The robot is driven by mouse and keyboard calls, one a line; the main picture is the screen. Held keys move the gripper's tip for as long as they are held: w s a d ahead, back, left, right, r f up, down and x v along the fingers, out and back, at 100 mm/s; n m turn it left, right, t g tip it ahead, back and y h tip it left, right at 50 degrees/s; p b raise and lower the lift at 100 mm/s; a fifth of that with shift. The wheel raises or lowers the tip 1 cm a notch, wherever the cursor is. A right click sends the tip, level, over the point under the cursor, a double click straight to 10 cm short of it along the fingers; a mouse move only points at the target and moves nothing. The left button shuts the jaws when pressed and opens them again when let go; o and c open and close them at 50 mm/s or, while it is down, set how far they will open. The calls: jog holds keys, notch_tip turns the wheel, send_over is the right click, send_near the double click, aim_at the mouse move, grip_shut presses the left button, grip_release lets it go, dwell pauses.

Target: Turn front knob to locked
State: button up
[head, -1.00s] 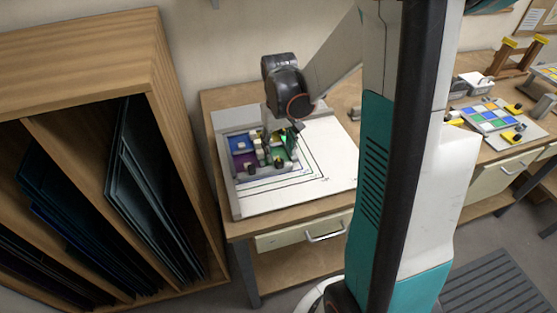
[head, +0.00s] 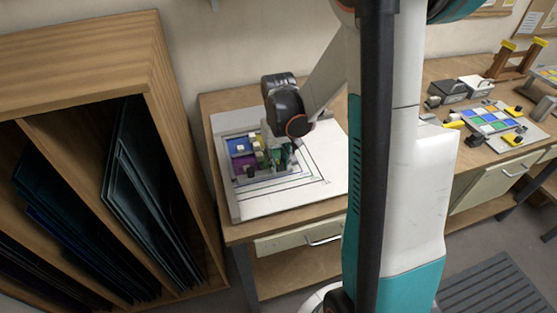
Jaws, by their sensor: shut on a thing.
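A pale square board (head: 236,205) lies on the wooden bench and carries a frame with coloured glass panes, among them a blue pane (head: 238,146) and a purple pane (head: 242,161). Small light blocks and dark knob-like parts (head: 250,171) stand around the panes. My gripper (head: 285,152) points down at the right part of the frame, beside a teal-green piece. It is shut on a small part there, which looks to be the front knob. The fingertips and the knob's lock position are too small and partly hidden to make out.
A wooden rack (head: 155,70) with dark sheets stands close on the left. A drawer (head: 290,240) is under the bench. On the right, another bench holds a tray of coloured tiles (head: 491,121) and yellow-handled tools. My own column covers the middle.

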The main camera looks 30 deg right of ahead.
aim_at(279, 163)
jog(key=shift+m, duration=0.8)
jog(key=o, duration=1.1)
jog(key=shift+r, duration=0.1)
notch_tip(279, 163, up, 12)
